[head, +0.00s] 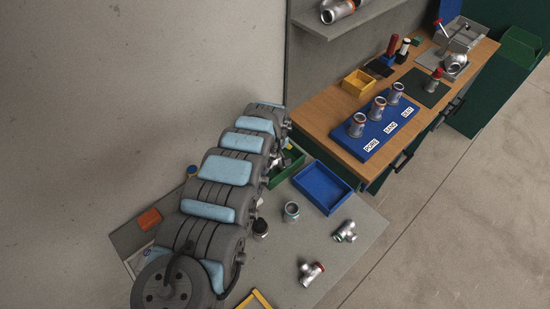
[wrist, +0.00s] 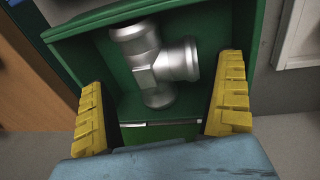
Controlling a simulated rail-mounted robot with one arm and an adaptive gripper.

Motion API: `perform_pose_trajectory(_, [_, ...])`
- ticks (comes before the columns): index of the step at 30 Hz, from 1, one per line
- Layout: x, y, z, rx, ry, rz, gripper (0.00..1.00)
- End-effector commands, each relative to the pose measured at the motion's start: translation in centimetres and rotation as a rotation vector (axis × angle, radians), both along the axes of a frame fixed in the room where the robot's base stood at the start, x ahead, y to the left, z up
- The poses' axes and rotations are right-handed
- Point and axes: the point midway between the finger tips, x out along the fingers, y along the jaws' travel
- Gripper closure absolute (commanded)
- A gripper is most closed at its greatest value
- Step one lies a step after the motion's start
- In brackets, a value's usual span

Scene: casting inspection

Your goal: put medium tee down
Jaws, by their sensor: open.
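A plain silver pipe tee (wrist: 155,65) lies inside a green bin (wrist: 95,35) in the wrist view. It appears to rest on the bin's floor. My gripper (wrist: 161,100) is open, with one yellow finger on each side below the tee, and nothing is between the fingers. The fingers look apart from the tee. In the head view the green bin (head: 291,171) shows only partly beside my arm. The tee and my fingertips are hidden there.
On the grey table, a blue bin (head: 322,187) stands right of the green one. Two other tees (head: 344,232) (head: 312,273) and two upright fittings (head: 291,212) (head: 260,228) stand nearby. A wooden bench (head: 330,110) holds a blue board (head: 378,128) with several fittings.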

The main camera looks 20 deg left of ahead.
Motion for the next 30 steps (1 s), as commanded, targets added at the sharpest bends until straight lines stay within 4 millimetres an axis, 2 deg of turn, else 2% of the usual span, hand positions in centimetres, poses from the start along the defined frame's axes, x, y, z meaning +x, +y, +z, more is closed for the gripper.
perform_pose_trajectory(24, [-1.5,-0.3,7.9,0.004,0.003,0.0,0.02])
perform_pose_trajectory(30, [-1.8,-0.4,9.3,0.001,0.003,0.0,0.02])
